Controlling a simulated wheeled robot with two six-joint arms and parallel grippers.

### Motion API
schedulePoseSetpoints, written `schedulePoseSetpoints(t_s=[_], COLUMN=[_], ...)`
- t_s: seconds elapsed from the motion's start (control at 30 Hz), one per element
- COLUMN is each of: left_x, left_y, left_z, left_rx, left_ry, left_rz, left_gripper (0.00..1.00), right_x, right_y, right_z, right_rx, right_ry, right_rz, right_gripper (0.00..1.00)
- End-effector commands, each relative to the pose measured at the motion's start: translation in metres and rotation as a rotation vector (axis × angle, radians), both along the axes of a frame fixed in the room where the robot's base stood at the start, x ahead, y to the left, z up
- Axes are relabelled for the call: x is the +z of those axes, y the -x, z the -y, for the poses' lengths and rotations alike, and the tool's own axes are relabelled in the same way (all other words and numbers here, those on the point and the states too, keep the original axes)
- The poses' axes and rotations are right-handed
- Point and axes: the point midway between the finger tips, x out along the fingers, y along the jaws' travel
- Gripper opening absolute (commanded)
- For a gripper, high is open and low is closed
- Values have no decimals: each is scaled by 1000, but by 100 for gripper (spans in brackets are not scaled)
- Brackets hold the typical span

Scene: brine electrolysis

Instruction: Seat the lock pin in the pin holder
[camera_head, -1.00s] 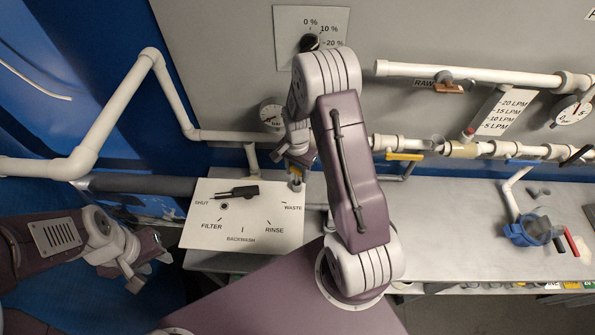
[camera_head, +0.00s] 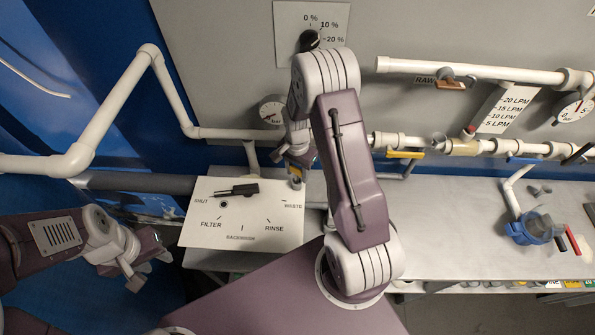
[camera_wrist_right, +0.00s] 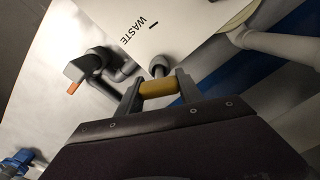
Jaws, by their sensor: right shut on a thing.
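My right gripper (camera_head: 297,170) is beside the right edge of the white valve panel, near its WASTE label. In the right wrist view its two fingers (camera_wrist_right: 161,88) are shut on a yellow cylinder, which I take to be the lock pin (camera_wrist_right: 159,88). A round grey piece (camera_wrist_right: 158,66) lies just beyond the yellow part, close to the panel edge. I cannot tell whether it is the pin's end or the pin holder, nor whether the pin is seated. My left gripper (camera_head: 147,264) is empty, fingers apart, at the lower left.
The valve panel (camera_head: 235,238) carries a black lever (camera_head: 237,190) and a dark ring (camera_head: 224,204). White pipes (camera_head: 108,108) run along the wall. A blue-collared fitting (camera_head: 531,229) stands on the grey bench (camera_head: 440,235) at the right. The middle of the bench is clear.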

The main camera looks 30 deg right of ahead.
Motion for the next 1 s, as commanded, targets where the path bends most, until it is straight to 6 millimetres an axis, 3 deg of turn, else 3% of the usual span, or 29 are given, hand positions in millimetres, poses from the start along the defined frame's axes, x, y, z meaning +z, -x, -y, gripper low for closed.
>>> schedulePoseSetpoints(t_s=[1.0], left_x=[-4], left_y=[0], left_z=[0], left_rx=[0], left_ry=[0], left_rz=[0], left_gripper=[36], right_x=[-9], right_y=[0], right_z=[0], right_rx=[0], right_ry=[0], right_rz=[0], right_gripper=[3])
